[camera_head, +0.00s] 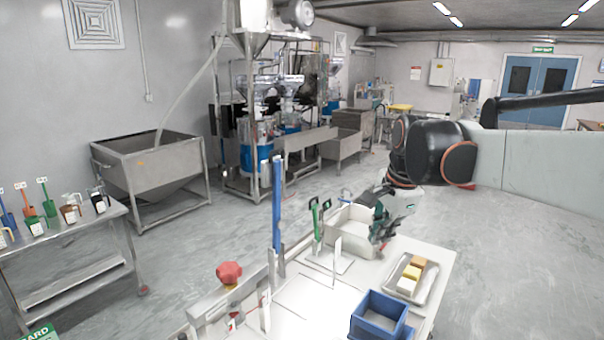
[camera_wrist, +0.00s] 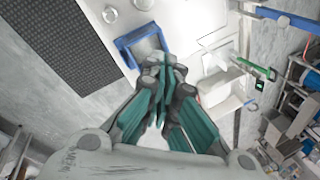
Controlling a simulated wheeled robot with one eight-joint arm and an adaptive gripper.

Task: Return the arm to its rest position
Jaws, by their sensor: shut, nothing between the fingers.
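My gripper (camera_head: 381,234) hangs from my arm above the white table (camera_head: 309,292), between a white bin and a tray of blocks. In the wrist view my gripper (camera_wrist: 163,62) has its teal fingers drawn together, with nothing between them. From the head view I cannot tell whether the fingertips touch anything. My arm comes in from the right edge, its dark joints in the middle of the picture.
A blue bin (camera_head: 378,317) stands at the table's front. A tray (camera_head: 428,291) holds yellow and white blocks. A white bin (camera_head: 349,228) and a green-handled tool (camera_head: 315,218) stand behind. A red knob (camera_head: 229,272) and a tall blue post (camera_head: 277,205) rise at the left.

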